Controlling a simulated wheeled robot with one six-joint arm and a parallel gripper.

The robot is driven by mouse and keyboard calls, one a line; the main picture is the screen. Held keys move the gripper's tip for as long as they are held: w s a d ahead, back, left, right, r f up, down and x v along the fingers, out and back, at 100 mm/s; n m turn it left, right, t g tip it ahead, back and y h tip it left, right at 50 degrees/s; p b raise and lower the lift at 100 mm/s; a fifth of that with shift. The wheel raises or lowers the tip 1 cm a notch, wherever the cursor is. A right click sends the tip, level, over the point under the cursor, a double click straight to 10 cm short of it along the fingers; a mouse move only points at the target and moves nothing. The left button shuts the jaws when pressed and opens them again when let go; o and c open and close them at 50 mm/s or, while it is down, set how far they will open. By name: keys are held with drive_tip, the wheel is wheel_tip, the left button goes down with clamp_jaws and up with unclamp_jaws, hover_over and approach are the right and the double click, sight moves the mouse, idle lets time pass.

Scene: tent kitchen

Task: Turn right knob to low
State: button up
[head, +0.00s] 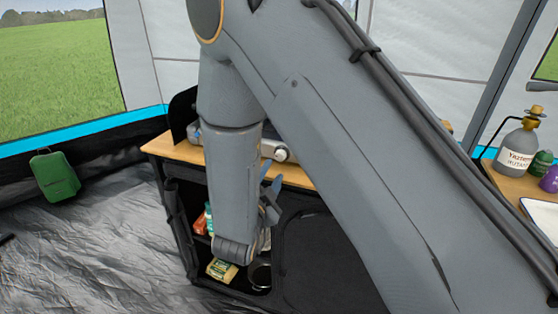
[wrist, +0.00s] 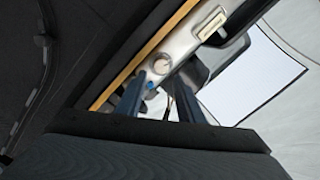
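The silver camp stove (head: 268,142) stands on the wooden counter, mostly hidden behind my arm. A round knob (head: 281,154) shows at the right part of its front; its setting is too small to read. In the wrist view one round, pale knob (wrist: 161,66) sits on the tilted silver front panel (wrist: 183,45), beyond the fingertips; I cannot tell which way it points. My gripper (head: 272,190) is below the counter edge in the head view. In the wrist view my gripper (wrist: 160,92) has its two blue fingers apart, with nothing held between them.
The wooden counter (head: 303,174) has a front edge close to my gripper. Dark shelves below hold packets (head: 222,270) and a dark round pot (head: 261,275). A side table at right holds a gas bottle (head: 517,147).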

sight(280, 157)
drive_tip(key=shift+p+x, duration=0.7)
drive_tip(key=shift+x, duration=3.15)
drive_tip(key=shift+c, duration=0.4)
drive_tip(key=shift+r, duration=0.1)
drive_tip(key=c, duration=0.7)
